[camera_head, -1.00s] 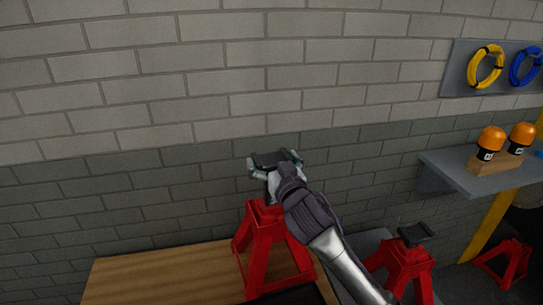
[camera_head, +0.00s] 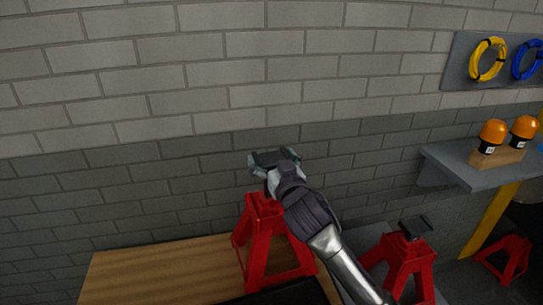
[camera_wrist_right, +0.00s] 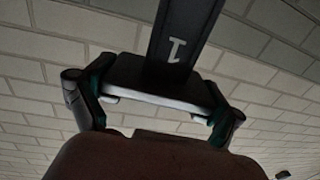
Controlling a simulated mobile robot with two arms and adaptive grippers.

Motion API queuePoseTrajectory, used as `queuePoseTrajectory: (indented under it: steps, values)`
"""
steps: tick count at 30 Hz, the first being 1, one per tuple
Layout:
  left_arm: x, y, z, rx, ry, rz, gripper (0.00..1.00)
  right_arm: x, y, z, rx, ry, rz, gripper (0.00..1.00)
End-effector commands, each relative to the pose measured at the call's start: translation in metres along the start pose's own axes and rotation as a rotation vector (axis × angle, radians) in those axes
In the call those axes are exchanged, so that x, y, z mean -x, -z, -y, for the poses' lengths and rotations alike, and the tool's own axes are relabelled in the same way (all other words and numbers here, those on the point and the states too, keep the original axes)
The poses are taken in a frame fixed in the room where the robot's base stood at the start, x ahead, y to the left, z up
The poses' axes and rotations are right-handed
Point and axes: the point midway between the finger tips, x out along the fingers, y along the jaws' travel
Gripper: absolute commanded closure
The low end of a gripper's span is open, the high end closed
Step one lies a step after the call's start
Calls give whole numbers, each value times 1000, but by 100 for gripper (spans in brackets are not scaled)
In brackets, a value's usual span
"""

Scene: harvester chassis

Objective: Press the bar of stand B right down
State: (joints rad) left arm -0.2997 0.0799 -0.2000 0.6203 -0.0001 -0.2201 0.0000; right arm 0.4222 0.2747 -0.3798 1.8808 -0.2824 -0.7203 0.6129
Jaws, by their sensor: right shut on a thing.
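A red stand (camera_head: 256,230) stands at the right end of the wooden top. No letter shows on it, so I cannot tell if it is stand B. My right gripper (camera_head: 273,160) is just above the stand's head, its arm coming from the lower right. It is shut on the dark head of the stand's bar, mostly hidden by the hand. In the right wrist view, my right gripper (camera_wrist_right: 157,108) has one finger on each side of the dark bar (camera_wrist_right: 180,30), which bears a white mark like a 1. My left gripper is not in view.
Another red stand (camera_head: 408,262) with a dark top plate (camera_head: 416,227) is at the right. A third (camera_head: 510,258) is at the far right. A grey shelf (camera_head: 455,165) holds orange-capped bottles. The wooden top (camera_head: 165,272) is clear at the left. A brick wall is behind.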

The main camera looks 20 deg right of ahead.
Motion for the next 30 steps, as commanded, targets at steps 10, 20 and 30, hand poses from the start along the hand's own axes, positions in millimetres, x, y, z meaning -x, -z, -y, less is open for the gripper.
queuePoseTrajectory:
  steps: [10, 20, 30]
  values:
    - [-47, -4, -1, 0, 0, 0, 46, 0, -73, 1, 0, 0, 9, 69]
    - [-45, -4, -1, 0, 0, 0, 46, 0, -76, 1, 1, -1, 16, 69]
    - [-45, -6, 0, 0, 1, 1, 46, 1, -72, 0, 1, 0, 8, 0]
